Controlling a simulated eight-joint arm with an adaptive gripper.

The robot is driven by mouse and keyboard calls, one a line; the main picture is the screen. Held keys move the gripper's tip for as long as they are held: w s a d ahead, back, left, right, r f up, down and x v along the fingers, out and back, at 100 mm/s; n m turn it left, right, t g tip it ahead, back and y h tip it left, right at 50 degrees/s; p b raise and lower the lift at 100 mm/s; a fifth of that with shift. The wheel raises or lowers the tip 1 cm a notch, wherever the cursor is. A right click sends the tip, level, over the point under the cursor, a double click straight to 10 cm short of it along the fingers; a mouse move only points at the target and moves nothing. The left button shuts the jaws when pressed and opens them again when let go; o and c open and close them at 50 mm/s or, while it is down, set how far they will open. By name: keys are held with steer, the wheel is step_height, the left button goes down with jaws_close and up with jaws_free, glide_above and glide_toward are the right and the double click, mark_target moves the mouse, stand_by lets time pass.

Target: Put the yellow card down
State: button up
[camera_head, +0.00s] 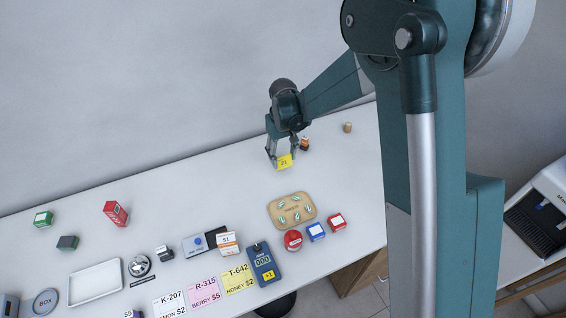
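The yellow card (284,162) is small, with dark marks on its face. It is at the tips of my gripper (280,161), near the back of the white counter. The gripper points down, and its fingers look closed on the card. I cannot tell whether the card's lower edge touches the counter.
A small orange-brown bottle (305,144) stands close right of the gripper, and a cork-like piece (347,127) farther right. A tan board (280,214) with green-white pieces lies in front. Price cards (205,294), a blue device (262,262) and a white tray (95,283) line the front. The back left is mostly clear.

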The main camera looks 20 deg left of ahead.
mark_target(283, 162)
steer(key=shift+f, duration=1.8)
steer(key=shift+f, duration=0.15)
steer(key=o, duration=0.7)
steer(key=shift+c, duration=0.2)
step_height(283, 162, up, 12)
steer(key=shift+r, duration=0.2)
steer(key=shift+d, duration=0.1)
